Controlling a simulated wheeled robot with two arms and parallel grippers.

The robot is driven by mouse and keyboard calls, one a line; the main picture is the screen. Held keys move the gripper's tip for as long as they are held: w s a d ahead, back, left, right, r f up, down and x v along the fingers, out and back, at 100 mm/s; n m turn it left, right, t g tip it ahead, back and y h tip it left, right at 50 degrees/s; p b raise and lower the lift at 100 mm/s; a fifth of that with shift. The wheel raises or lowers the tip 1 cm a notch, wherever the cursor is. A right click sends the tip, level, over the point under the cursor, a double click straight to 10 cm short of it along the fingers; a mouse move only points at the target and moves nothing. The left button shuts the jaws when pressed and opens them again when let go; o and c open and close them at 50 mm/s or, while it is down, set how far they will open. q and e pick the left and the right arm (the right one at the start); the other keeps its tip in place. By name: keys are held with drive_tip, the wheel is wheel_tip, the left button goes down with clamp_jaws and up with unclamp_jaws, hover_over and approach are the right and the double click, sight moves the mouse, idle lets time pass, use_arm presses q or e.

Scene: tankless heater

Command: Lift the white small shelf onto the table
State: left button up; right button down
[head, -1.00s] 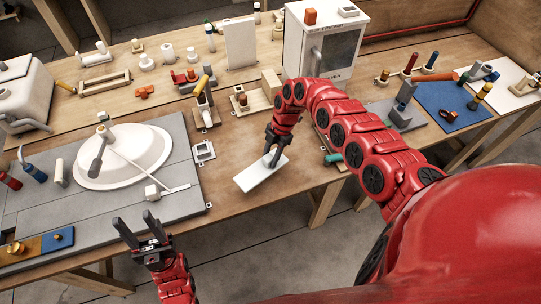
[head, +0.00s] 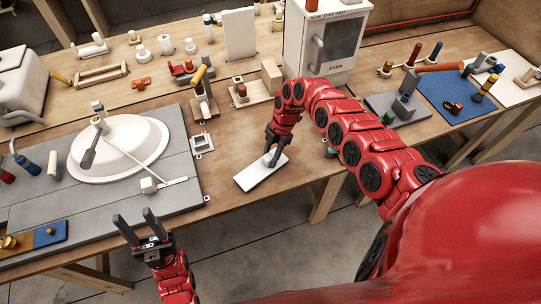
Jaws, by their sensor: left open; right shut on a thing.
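The white small shelf (head: 258,175) is a flat white rectangular board near the middle of the view, over the front part of the wooden table (head: 245,135). My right gripper (head: 270,158) is shut on its far right end. I cannot tell whether the board's underside touches the table. The fingertips are partly hidden by the gripper itself. My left gripper (head: 139,232) is open and empty, in front of the table's front edge and left of the shelf.
A white oven-like box (head: 326,45) stands behind my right arm. A white dish (head: 125,160) lies on grey panels at left. A small square white frame (head: 202,145) lies left of the shelf. Bare wood shows around the shelf. A blue mat (head: 445,92) with tools is at right.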

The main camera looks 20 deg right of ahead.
drive_tip(key=shift+f+b, duration=0.3)
drive_tip(key=shift+f, duration=0.1)
drive_tip(key=shift+c, duration=2)
unclamp_jaws()
drive_tip(key=shift+r, duration=0.1)
drive_tip(key=shift+w+d+r, duration=0.15)
drive_tip(key=shift+d+r, duration=0.05)
drive_tip(key=shift+r, duration=0.1)
drive_tip(key=b+v, duration=0.4)
drive_tip(key=v, duration=1.2)
drive_tip(key=shift+r, duration=0.25)
drive_tip(key=shift+d, duration=0.1)
